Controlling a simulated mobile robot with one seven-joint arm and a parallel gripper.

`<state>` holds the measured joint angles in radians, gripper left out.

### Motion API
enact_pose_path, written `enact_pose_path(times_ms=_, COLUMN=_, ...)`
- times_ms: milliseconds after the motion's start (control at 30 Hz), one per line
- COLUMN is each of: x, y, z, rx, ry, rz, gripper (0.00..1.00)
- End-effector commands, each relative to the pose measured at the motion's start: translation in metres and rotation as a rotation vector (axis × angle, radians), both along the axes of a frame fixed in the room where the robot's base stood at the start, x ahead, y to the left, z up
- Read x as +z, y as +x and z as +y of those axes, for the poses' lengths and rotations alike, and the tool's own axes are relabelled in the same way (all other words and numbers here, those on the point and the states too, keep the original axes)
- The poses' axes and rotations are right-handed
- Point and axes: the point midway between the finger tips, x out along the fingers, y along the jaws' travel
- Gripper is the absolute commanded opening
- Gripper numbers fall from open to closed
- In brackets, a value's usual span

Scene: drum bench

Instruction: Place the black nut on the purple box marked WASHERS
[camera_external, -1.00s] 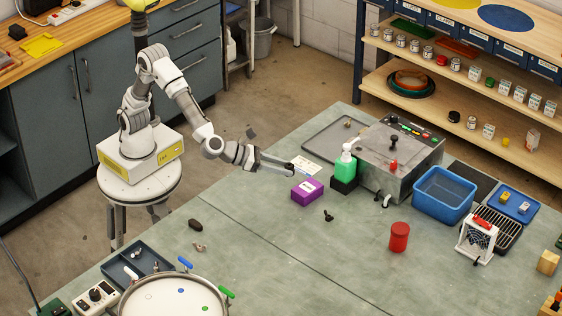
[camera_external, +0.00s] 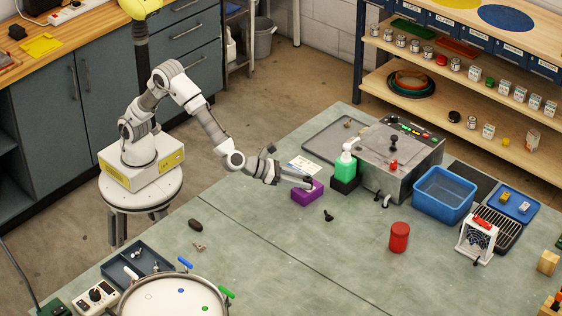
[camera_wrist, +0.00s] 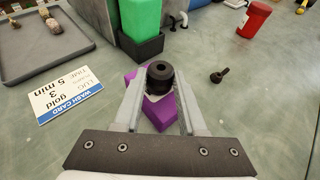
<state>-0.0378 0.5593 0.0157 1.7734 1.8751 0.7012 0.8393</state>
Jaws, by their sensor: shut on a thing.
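The purple box (camera_external: 304,197) sits on the grey-green bench, beside the green bottle. In the wrist view the purple box (camera_wrist: 158,113) lies under my fingers, its pale label mostly hidden. The black nut (camera_wrist: 160,72), a dark ring with a hole, is between my fingertips over the box. My gripper (camera_external: 309,183) is shut on it and tilted downward; it also shows in the wrist view (camera_wrist: 161,84). I cannot tell whether the nut touches the box top. In the external view the nut is too small to make out.
The green bottle (camera_external: 346,165) in its black holder and the metal machine (camera_external: 400,160) stand close behind and right. A white card (camera_external: 303,164) lies behind. A small black part (camera_external: 328,215) lies in front. The red canister (camera_external: 399,238) stands farther right. The bench's middle is clear.

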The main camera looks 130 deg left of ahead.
Motion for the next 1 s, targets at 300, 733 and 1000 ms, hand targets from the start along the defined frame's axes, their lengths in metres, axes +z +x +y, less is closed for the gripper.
enact_pose_path(times_ms=300, x=-0.003, y=0.0, z=0.0, rx=0.0, ry=0.0, rz=0.0, gripper=0.66)
enact_pose_path(times_ms=733, x=0.003, y=0.0, z=0.0, rx=0.0, ry=0.0, rz=0.0, gripper=0.7)
enact_pose_path(times_ms=1000, x=0.024, y=-0.034, z=-0.037, rx=-0.005, ry=0.0, rz=0.0, gripper=0.7)
